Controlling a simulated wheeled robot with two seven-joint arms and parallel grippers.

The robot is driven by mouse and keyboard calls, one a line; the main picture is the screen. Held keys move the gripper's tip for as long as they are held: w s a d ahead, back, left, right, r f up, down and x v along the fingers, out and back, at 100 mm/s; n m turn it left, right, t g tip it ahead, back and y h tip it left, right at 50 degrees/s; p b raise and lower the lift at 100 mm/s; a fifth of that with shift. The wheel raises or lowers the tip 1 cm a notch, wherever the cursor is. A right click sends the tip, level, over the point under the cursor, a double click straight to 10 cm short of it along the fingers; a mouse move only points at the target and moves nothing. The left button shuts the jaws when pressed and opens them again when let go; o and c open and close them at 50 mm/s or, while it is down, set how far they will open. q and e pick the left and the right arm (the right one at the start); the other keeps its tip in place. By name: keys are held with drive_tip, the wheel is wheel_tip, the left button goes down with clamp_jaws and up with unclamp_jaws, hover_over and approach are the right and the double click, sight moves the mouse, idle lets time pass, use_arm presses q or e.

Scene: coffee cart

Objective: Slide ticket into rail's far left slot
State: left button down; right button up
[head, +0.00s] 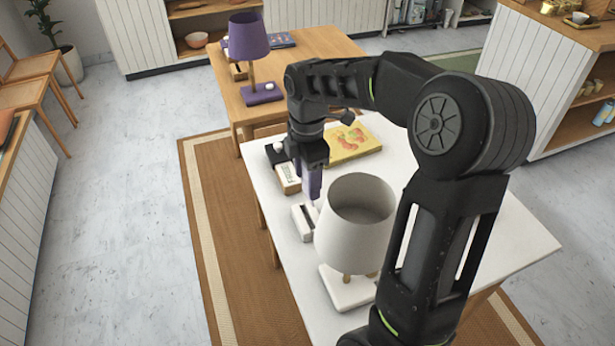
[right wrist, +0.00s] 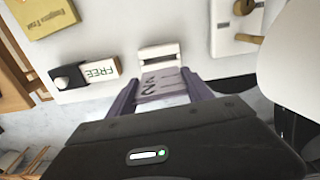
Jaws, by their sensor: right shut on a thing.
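My right gripper (head: 314,196) points down over the white table, just beside a small white rail (head: 303,228). Its purple fingers are shut on a pale ticket (right wrist: 161,83) with dark writing, seen between them in the right wrist view. The rail also shows in the right wrist view (right wrist: 160,50), with a dark slot line along it. The ticket's edge lies close to the rail there; I cannot tell whether they touch. Separate slots cannot be made out. In the head view the fingers mostly hide the ticket. My left gripper is not in view.
A white lamp (head: 355,222) stands close to the rail on the white table (head: 505,232). A block marked FREE (right wrist: 101,70) with a black end and a yellow book (head: 352,143) lie on the other side. A wooden table with a purple lamp (head: 248,38) is behind.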

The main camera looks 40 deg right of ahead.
drive_tip(key=shift+r+p, duration=2.1)
drive_tip(key=shift+r, duration=0.45)
drive_tip(key=w+a+f+m, duration=0.2)
drive_tip(key=w+a+m, duration=0.2)
drive_tip(key=a+m, duration=0.3)
drive_tip(key=w+a+f+m, duration=0.3)
drive_tip(key=w+a+m, duration=0.1)
drive_tip(key=a+m, duration=0.4)
drive_tip(key=shift+w+a, duration=0.2)
drive_tip(key=shift+a, duration=1.1)
